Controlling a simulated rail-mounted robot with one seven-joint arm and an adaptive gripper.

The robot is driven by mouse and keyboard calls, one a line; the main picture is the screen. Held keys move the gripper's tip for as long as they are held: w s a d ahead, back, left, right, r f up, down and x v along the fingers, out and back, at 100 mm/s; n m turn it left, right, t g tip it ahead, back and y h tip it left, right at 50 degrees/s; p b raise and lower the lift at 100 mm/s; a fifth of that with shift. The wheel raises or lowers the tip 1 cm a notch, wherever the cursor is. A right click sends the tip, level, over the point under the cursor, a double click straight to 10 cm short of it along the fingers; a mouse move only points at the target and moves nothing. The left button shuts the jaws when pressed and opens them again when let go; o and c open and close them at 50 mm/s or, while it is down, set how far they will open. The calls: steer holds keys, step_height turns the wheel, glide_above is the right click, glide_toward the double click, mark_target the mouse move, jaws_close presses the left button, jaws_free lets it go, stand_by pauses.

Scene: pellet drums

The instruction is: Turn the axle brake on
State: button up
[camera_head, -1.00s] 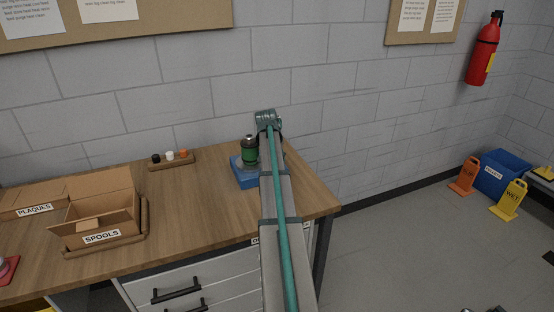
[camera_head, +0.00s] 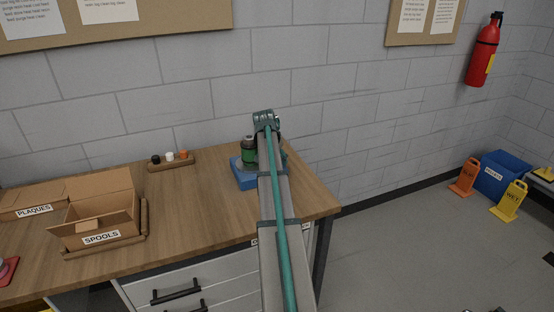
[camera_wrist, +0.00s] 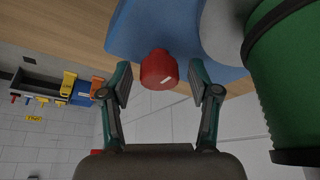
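A red knob (camera_wrist: 158,70) with a short white mark is on the near side of a blue base (camera_wrist: 160,28) in the wrist view. A green cylinder (camera_wrist: 290,80) with dark rims is at the right. My gripper (camera_wrist: 165,86) is open, with one finger on each side of the knob and visible gaps between. The head view shows the blue base (camera_head: 243,178) on the bench and the green cylinder (camera_head: 248,152) above it, both partly covered by my arm. The knob and my fingers are hidden there.
The wooden bench (camera_head: 190,210) holds an open box labelled SPOOLS (camera_head: 100,225), a box labelled PLAQUES (camera_head: 35,200) and a small rack (camera_head: 172,164) with black, white and orange pieces. The wall stands close behind. The bench between rack and boxes is clear.

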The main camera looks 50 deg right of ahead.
steer(key=v, duration=1.2)
steer(key=shift+d, duration=0.1)
